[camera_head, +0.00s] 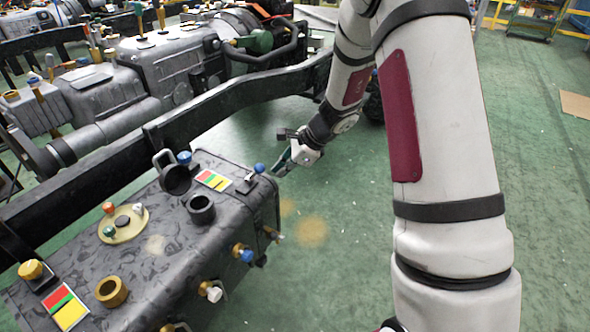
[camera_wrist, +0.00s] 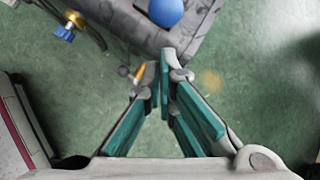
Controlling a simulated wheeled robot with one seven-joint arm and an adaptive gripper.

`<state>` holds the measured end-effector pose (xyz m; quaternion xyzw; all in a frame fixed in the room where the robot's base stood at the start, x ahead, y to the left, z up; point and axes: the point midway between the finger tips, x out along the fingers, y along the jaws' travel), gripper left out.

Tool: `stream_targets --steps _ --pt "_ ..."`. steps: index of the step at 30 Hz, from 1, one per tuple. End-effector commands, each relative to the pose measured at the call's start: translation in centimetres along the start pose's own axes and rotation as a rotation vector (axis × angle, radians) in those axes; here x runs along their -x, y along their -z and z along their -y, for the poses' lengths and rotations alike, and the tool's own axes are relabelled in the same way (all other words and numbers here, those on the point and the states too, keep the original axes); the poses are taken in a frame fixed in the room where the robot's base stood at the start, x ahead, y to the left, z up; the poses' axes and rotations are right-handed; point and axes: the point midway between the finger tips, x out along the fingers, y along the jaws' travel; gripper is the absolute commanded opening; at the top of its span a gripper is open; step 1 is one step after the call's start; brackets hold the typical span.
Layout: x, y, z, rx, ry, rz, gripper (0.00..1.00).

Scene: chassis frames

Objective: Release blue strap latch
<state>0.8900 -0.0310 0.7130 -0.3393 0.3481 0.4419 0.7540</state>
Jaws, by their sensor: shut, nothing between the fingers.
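A blue ball knob (camera_head: 259,168) sits on a small dark lever latch (camera_head: 246,184) at the far right corner of the dark tank's top. The knob also shows at the top of the wrist view (camera_wrist: 165,11), beyond my fingertips. My gripper (camera_head: 277,171) is just right of the knob in the head view, beside the tank corner. In the wrist view its green-padded fingers (camera_wrist: 167,62) meet at the tips, shut and empty. They appear apart from the knob; the exact height gap cannot be told.
The dark tank (camera_head: 170,235) carries other knobs: a blue one (camera_head: 184,157) by an open filler neck, and a blue-and-gold valve (camera_head: 243,254) on its side. A chassis rail (camera_head: 225,98) runs behind. Green floor (camera_head: 330,250) right of the tank is clear.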

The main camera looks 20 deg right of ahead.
Motion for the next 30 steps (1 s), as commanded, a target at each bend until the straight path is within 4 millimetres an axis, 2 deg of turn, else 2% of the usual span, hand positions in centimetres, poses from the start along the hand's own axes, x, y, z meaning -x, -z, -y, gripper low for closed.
stream_targets --steps 6,30 --pt "-0.3 -1.1 0.0 -0.001 -0.001 -0.001 0.00" --pt "0.1 -1.6 0.1 -0.008 -0.026 -0.041 0.00"
